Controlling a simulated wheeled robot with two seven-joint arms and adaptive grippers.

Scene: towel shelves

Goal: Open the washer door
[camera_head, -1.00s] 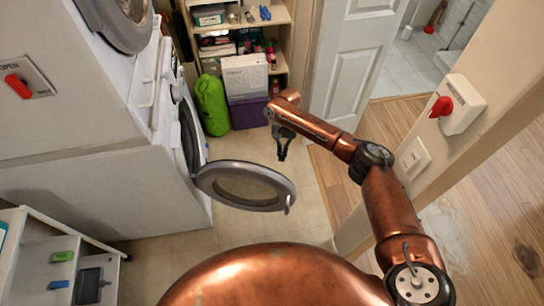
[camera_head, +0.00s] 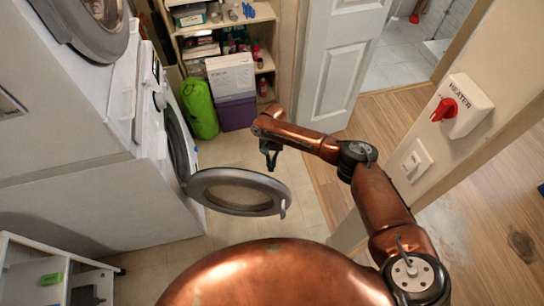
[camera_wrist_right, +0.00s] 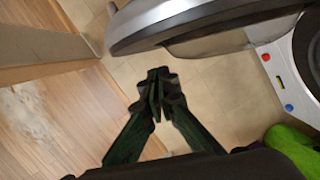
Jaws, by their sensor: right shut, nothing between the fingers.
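The washer door (camera_head: 240,191) is a grey round door with a glass middle. It stands swung wide out from the white washer (camera_head: 172,150) at the left, its free edge toward the middle of the floor. My right gripper (camera_head: 271,160) hangs just beyond the door's far rim, pointing down, shut and empty. In the right wrist view, the shut fingers (camera_wrist_right: 158,88) are below the door rim (camera_wrist_right: 170,25), with a gap of floor between them. My left gripper is not in view.
A green bag (camera_head: 199,107) and a purple box with a white box (camera_head: 232,77) on it stand behind the door, before a shelf. A wall with a red heater switch (camera_head: 445,109) is at the right. Tiled floor is clear around the door.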

